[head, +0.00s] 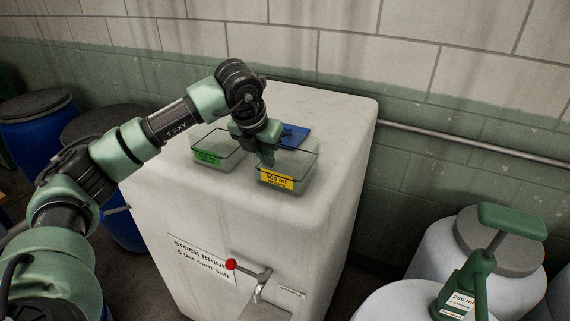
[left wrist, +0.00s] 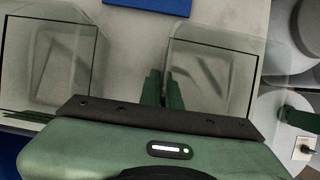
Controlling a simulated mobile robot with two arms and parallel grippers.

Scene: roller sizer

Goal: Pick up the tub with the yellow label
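The clear tub with the yellow label (head: 276,181) is at the front right on top of the white tank. My left gripper (head: 267,158) comes down at this tub's left wall. In the left wrist view the same tub (left wrist: 213,75) is on the right, and my left gripper's fingers (left wrist: 158,88) are close together at its near left rim, seemingly shut on the wall. I cannot tell whether the tub is off the tank. A second clear tub, with a green label (head: 207,158), stands to the left; it also shows in the left wrist view (left wrist: 48,65). My right gripper is not in view.
A blue flat item (head: 294,135) lies behind the tubs. The white tank (head: 222,218) has a tap with a red knob (head: 231,264) in front. Blue barrels (head: 38,135) stand at left. White drums and a green pump (head: 476,270) stand at right. A wall with a pipe is behind.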

